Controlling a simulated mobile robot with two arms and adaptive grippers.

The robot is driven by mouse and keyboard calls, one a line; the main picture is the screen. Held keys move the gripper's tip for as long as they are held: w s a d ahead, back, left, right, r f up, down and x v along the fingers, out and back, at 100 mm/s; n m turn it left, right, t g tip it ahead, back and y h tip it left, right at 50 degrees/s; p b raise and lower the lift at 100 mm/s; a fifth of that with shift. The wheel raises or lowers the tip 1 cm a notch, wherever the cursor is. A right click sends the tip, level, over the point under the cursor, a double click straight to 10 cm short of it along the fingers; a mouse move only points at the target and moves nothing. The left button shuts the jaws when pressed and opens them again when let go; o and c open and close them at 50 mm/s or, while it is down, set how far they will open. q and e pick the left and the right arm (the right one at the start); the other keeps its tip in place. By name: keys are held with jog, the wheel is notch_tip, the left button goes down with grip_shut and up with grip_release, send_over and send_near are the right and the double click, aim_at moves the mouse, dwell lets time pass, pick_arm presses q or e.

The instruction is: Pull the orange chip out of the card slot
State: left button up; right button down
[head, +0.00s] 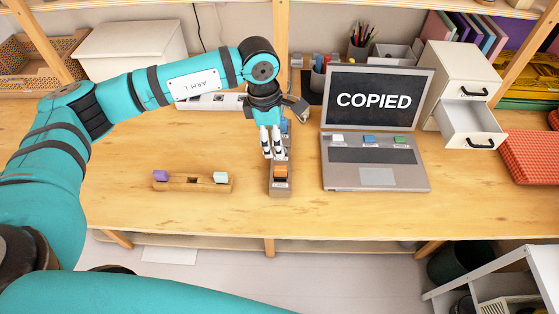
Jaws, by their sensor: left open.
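The orange chip (281,172) sits in the near end of a narrow grey-brown card slot block (280,190) on the wooden table. A blue chip (285,127) shows at the far end of that block, partly hidden by my left gripper (272,156). The left gripper points down, open, its white fingertips above the block just behind the orange chip. I cannot tell whether a fingertip touches anything. My right gripper is not in view.
A laptop (375,178) showing "COPIED" stands right of the block. A wooden holder (192,185) with a purple chip (160,175) and a pale chip (221,177) lies to the left. A white drawer unit (455,85) has one drawer open. The table front is clear.

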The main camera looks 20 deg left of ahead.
aim_at(280, 168)
pick_arm(q)
jog(key=f, duration=0.3)
jog(key=d+f+p, duration=0.1)
jog(key=f, duration=0.3)
jog(key=f+p, duration=0.1)
jog(key=f, duration=0.3)
jog(key=shift+w+d+f, duration=0.2)
jog(key=shift+d+f, duration=0.05)
grip_shut()
